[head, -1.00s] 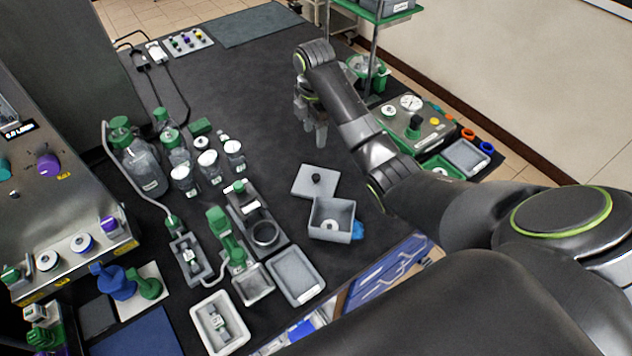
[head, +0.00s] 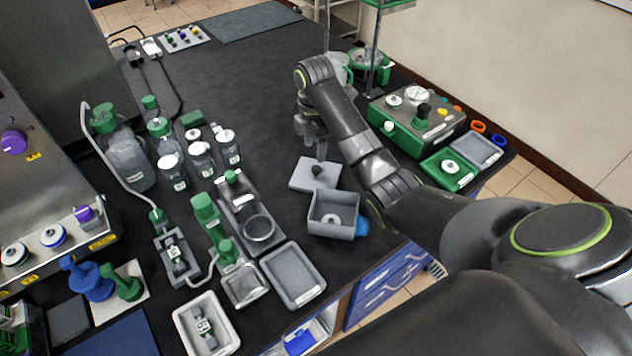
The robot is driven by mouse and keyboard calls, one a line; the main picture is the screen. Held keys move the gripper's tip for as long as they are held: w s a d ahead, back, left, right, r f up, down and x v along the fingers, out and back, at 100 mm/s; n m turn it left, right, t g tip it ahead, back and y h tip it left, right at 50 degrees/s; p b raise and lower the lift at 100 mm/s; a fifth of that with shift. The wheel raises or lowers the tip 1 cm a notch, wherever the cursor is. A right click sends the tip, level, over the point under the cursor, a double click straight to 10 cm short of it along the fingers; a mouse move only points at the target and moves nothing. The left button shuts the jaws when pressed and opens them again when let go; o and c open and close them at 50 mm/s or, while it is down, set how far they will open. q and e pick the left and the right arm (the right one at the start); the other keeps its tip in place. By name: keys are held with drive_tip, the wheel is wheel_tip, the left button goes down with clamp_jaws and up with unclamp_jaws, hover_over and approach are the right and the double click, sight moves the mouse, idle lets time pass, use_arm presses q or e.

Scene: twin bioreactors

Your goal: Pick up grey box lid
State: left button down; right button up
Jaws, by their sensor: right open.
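The grey box lid (head: 304,178) is a flat grey square with a dark round knob (head: 317,170), lying on the dark bench. The open grey box (head: 349,226) stands just in front of it, with a white ring-shaped part inside. My right gripper (head: 316,150) points down over the lid, its fingers just above or beside the knob. It is open and empty; whether it touches the knob I cannot tell. My left gripper is out of view.
Glass bottles (head: 127,160) and several jars stand to the left. A grey tray (head: 293,275) and a white tray (head: 207,322) lie near the front edge. A green-and-grey device with a gauge (head: 416,120) stands at right.

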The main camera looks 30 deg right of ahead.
sight(316, 168)
wheel_tip(316, 168, down, 2)
drive_tip(key=shift+f+b, duration=0.25)
drive_tip(key=shift+b, duration=0.55)
drive_tip(key=shift+d+f+p, duration=0.2)
drive_tip(key=shift+f+p, duration=0.45)
drive_tip(key=shift+f, duration=1.9)
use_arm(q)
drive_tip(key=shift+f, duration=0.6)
use_arm(e)
clamp_jaws()
